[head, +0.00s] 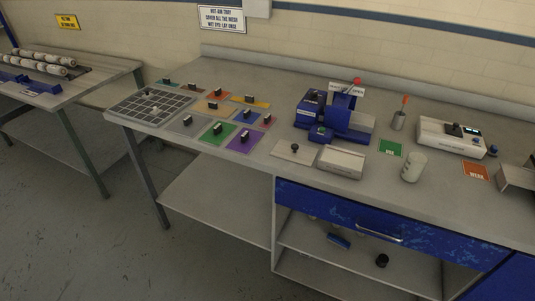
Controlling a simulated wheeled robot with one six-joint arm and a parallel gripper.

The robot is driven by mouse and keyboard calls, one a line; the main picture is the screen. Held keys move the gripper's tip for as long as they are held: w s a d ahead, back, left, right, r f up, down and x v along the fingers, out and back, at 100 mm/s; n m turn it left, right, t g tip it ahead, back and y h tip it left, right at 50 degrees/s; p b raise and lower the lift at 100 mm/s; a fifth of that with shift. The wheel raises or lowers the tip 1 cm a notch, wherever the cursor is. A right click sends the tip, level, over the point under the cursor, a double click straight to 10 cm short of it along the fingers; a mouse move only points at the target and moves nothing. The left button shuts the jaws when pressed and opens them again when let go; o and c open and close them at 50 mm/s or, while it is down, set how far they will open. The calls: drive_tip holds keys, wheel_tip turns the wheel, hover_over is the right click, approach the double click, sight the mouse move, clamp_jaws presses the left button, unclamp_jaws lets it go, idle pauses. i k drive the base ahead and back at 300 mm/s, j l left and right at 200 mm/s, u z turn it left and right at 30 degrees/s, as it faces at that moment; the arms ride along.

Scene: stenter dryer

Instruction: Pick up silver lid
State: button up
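A flat silver-grey plate with a small round dark knob (284,152) lies on the bench and looks like the silver lid. It is left of a pale grey box (341,161), beside it and not on top of it. A second grey square with a dark block on it (180,125) lies among coloured squares further left, so the plate with the knob is the likelier lid. My gripper is not in view, and nothing is seen touching the lid.
Behind the lid stands a blue machine (351,124) with a red-tipped lever. Coloured squares with dark blocks, such as the green one (207,134), and a grid tray (125,108) lie left. A white cylinder (413,166) stands right. A blue drawer (330,208) is below the bench.

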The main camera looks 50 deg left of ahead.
sight(299, 153)
drive_tip(key=u, duration=1.7)
